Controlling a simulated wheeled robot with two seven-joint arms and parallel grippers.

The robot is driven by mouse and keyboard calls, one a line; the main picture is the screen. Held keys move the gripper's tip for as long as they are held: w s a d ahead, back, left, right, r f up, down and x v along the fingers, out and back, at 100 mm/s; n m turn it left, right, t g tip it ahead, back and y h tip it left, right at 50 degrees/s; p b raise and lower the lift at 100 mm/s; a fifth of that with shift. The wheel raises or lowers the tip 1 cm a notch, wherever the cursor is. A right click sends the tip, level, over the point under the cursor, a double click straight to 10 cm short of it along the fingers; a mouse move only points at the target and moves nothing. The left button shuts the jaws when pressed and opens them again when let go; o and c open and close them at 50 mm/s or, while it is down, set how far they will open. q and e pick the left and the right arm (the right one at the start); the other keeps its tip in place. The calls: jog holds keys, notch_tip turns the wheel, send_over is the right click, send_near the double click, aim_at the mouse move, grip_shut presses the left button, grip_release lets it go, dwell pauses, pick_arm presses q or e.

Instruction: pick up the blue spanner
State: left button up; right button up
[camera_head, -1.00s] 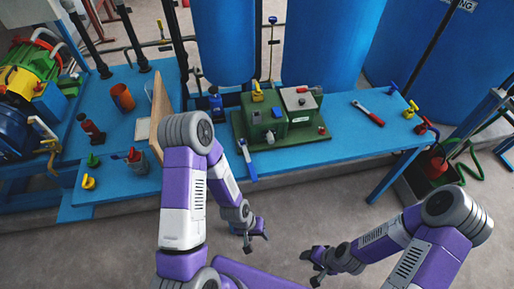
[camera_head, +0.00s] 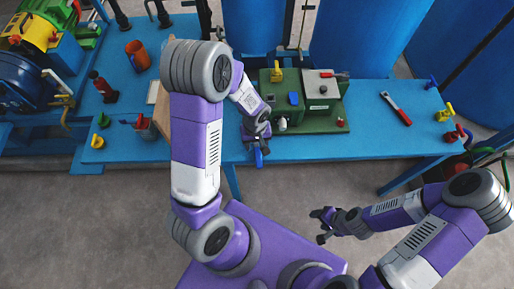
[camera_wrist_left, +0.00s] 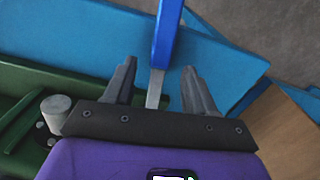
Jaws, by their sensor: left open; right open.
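The blue spanner (camera_head: 259,157) shows in the head view as a blue handle end at the front edge of the blue bench, its rest hidden by my left gripper (camera_head: 257,140). In the left wrist view the spanner (camera_wrist_left: 167,35) has a blue handle and a silver shank. The shank runs between the two open fingers of my left gripper (camera_wrist_left: 157,75), with a gap to each finger. I cannot tell how far the fingers are above it. My right gripper (camera_head: 323,225) is open and empty, low in front of the bench.
A green box unit (camera_head: 318,112) stands on the bench right beside my left gripper. A red-handled spanner (camera_head: 397,108) lies further right. Grey floor (camera_head: 330,180) is clear in front.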

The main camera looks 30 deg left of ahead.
aim_at(257, 147)
pick_arm(q)
notch_tip(257, 147, down, 2)
jog(key=shift+f, duration=0.2)
jog(key=shift+r, duration=0.1)
grip_shut()
jog(key=shift+w, duration=0.1)
notch_tip(257, 147, up, 18)
jog(key=p, duration=0.5)
dwell(0.4)
